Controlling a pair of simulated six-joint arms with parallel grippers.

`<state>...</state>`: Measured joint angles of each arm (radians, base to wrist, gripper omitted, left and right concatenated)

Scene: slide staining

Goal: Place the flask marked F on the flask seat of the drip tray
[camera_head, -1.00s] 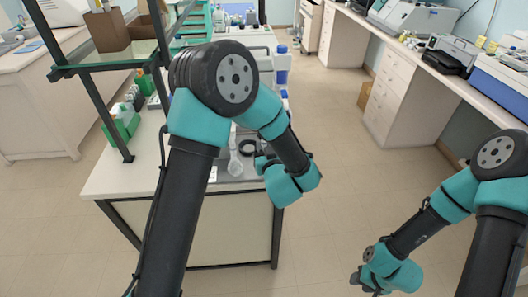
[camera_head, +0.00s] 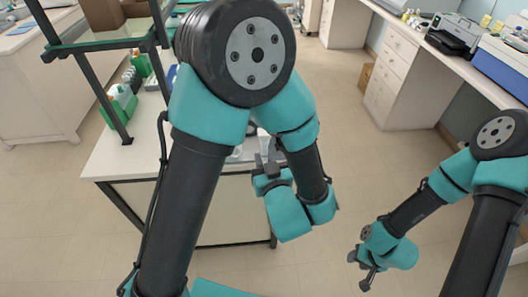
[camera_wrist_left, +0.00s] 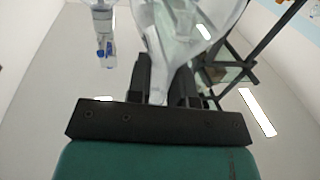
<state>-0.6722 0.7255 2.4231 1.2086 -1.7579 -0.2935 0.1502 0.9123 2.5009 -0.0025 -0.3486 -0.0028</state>
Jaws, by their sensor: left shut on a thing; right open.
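My left gripper (camera_wrist_left: 164,82) is shut on the narrow neck of a clear glass flask (camera_wrist_left: 188,30) in the left wrist view. The flask's body widens away from the fingers; no letter F is readable on it. In the head view my left gripper (camera_head: 267,160) is near the bench's front edge, partly behind my left arm. Clear glass (camera_head: 236,153) shows just left of it; I cannot tell whether this is the held flask. The drip tray and its seat are not discernible behind my arm. My right gripper (camera_head: 361,270) is open and empty, over the floor.
The white bench (camera_head: 118,160) carries a green rack of bottles (camera_head: 122,106) and a dark-framed shelf (camera_head: 90,45) at left. A blue-capped bottle (camera_wrist_left: 104,40) shows in the left wrist view. Open floor (camera_head: 350,170) lies right of the bench.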

